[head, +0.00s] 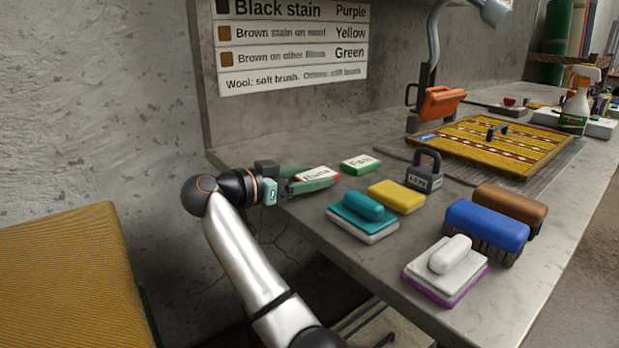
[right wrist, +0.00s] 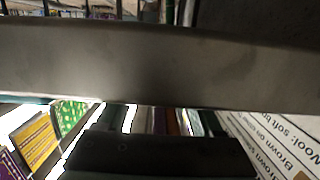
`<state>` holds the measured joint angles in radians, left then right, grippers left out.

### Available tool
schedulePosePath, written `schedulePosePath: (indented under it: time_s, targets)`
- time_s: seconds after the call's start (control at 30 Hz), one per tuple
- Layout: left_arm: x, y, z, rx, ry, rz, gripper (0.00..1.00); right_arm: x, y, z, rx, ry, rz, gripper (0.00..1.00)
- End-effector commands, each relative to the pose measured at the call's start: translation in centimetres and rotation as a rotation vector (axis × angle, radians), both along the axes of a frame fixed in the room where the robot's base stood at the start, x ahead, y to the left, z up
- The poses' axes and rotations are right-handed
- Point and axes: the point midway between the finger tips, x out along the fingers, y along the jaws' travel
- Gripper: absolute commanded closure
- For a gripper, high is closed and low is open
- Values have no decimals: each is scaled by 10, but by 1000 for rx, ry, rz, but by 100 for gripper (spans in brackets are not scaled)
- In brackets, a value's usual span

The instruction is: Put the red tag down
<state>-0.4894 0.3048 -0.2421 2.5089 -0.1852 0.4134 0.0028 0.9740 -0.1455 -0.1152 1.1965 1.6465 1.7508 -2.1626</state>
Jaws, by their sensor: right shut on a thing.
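The red tag (head: 316,173) is a small white block with red edges and dark lettering. In the head view it lies at the left end of the grey counter. My right gripper (head: 312,179) reaches in from the left with its green fingers on both sides of the tag, shut on it. The fingers hide part of the tag, and I cannot tell whether its underside touches the counter. In the right wrist view a broad dark band covers most of the middle, and I cannot make out the tag there. My left gripper is not in view.
A green tag (head: 360,163) lies just right of the red one. A yellow sponge (head: 397,196), teal brush (head: 363,217), padlock (head: 425,171), blue brush (head: 487,227), brown brush (head: 511,206) and white-handled pad (head: 446,270) stand on the counter (head: 330,150). A patterned rug (head: 497,145) lies further back.

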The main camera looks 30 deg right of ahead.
Motion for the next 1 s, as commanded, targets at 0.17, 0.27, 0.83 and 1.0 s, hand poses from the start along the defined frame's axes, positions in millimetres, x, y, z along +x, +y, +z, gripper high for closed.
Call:
schedulePosePath:
  time_s: [0.17, 0.27, 0.83, 1.0]
  targets:
    - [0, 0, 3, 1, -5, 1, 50, 0, 0, 0, 0, 1, 0, 85]
    - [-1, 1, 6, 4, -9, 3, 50, 0, 0, -3, 1, 3, -2, 85]
    - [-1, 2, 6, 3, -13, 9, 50, 0, 0, -5, 0, 1, -1, 2]
    - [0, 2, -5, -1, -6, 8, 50, 0, 0, -8, -1, -2, 0, 2]
